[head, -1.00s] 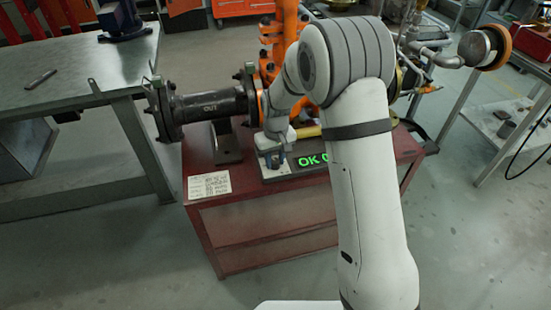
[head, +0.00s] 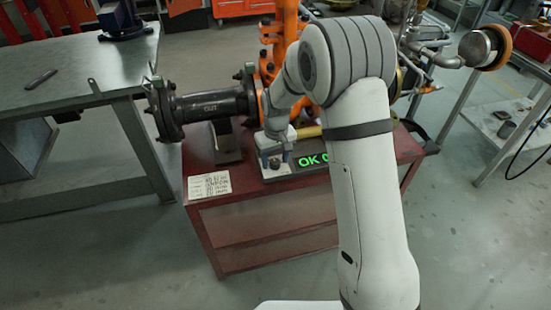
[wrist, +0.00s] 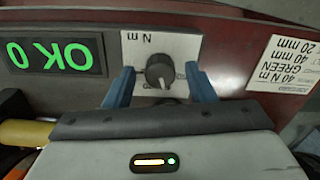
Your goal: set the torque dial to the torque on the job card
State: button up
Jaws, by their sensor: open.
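The torque dial is a dark round knob (wrist: 160,70) on a white plate (wrist: 178,47) marked "N m", upside down in the wrist view. A light mark shows at its lower edge; the value it points to is unclear, as the scale is partly hidden. My gripper (wrist: 161,87) is open, its two blue fingers on either side of the knob with gaps visible. In the head view my gripper (head: 276,158) is over the dial plate. The job card (wrist: 285,62), upside down, reads "40 N m", "GREEN", "40 mm", "20 mm"; it also shows in the head view (head: 209,186).
A black display (wrist: 52,56) beside the dial shows green "OK 0". The dial is on a red cabinet (head: 262,218). A yellow cylinder (wrist: 24,132) lies near the gripper. A steel table (head: 70,75) stands left.

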notch_tip(320, 180, up, 8)
jog(key=shift+f+p, duration=0.2)
jog(key=shift+p, duration=0.2)
jog(key=shift+d+r, duration=0.15)
jog(key=shift+r, duration=0.05)
notch_tip(320, 180, up, 7)
jog(key=m+p, duration=0.1)
jog(key=p, duration=0.2)
send_over(276, 160)
jog(key=s+d, duration=0.4)
jog(key=s+d+r+m+t+p, duration=0.1)
jog(key=s+d+r+p, duration=0.1)
jog(key=s+d+r, duration=0.4)
jog(key=s+d+r+m+t+p, duration=0.1)
jog(key=s+d+r+p, duration=0.2)
jog(key=s+r, duration=0.4)
jog(key=s+d+r+m+p, duration=0.1)
jog(key=s+d+m+p, duration=0.1)
jog(key=s, duration=0.7)
jog(key=shift+s+d+r+t, duration=0.3)
jog(key=shift+s+d+r, duration=0.05)
jog(key=shift+d, duration=0.25)
